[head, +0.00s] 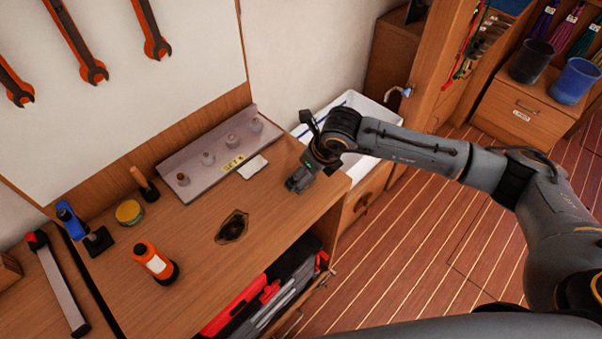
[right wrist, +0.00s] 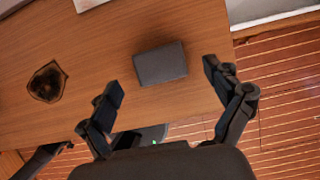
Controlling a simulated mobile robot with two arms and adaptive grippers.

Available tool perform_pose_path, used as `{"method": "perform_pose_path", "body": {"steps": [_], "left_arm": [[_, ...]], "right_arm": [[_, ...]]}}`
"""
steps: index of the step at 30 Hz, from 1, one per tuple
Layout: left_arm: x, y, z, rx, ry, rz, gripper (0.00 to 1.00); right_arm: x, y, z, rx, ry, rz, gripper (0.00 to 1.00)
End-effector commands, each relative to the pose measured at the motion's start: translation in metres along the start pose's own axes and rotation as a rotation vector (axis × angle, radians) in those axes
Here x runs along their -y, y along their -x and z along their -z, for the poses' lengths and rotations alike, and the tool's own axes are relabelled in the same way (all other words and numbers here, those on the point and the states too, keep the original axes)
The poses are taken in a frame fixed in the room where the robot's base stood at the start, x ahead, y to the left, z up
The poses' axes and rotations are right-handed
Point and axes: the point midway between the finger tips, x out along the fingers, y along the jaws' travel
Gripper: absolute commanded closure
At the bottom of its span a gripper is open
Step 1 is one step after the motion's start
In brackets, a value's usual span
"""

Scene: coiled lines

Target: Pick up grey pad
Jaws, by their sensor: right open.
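The grey pad (right wrist: 160,64) is a small dark grey block lying flat on the wooden worktop, near its right edge. In the head view it shows as a small grey shape (head: 297,185) just below my right gripper (head: 316,161), which partly covers it. In the right wrist view my right gripper (right wrist: 162,84) is open, with one finger to each side of the pad's near end. The fingers look apart from the pad, and nothing is held. My left gripper is in neither view.
A dark stain (head: 233,226) marks the worktop (head: 200,265) left of the pad. A grey board with several knobs (head: 208,158) and a white card (head: 253,167) lie behind. An orange bottle (head: 155,264) and yellow tin (head: 129,212) stand left. A white sink (head: 350,105) adjoins the right.

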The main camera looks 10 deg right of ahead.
Motion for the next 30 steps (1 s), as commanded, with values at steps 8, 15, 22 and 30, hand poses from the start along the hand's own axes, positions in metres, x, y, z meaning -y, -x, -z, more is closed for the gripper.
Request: {"method": "perform_pose_path", "body": {"steps": [8,15,22,30], "left_arm": [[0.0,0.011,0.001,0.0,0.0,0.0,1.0],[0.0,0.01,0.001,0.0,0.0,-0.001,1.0],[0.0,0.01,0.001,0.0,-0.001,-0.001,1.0],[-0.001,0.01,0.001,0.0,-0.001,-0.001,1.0]], "right_arm": [[0.0,-0.024,-0.001,0.0,0.001,0.0,0.09],[0.0,-0.025,-0.001,0.001,0.0,0.0,0.22],[0.0,-0.025,-0.001,0.0,0.0,0.0,0.69],[0.0,-0.025,0.0,0.0,0.0,0.0,0.71]]}}
